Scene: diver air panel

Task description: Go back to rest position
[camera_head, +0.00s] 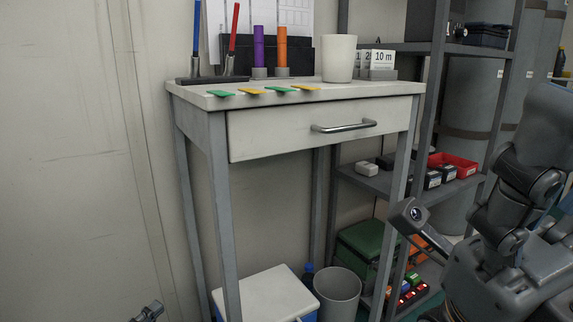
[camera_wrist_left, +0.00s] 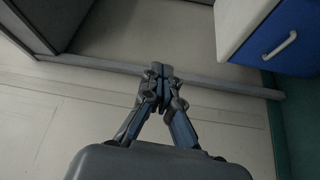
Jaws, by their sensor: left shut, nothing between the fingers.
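My left gripper (camera_head: 148,312) shows only as a small grey tip at the bottom left edge of the head view. In the left wrist view its two fingers (camera_wrist_left: 160,72) point away from the wrist, with tips together and nothing between them, above pale floor. My right arm fills the right side of the head view in front of the shelf, folded up; its gripper fingers do not show.
A grey table (camera_head: 205,101) with a closed drawer (camera_head: 275,133) stands ahead. Beneath it are a white-lidded blue box (camera_head: 265,297), also in the wrist view (camera_wrist_left: 293,45), and a grey bin (camera_head: 337,290). A metal shelf (camera_head: 375,182) stands right. The wall at left is clear.

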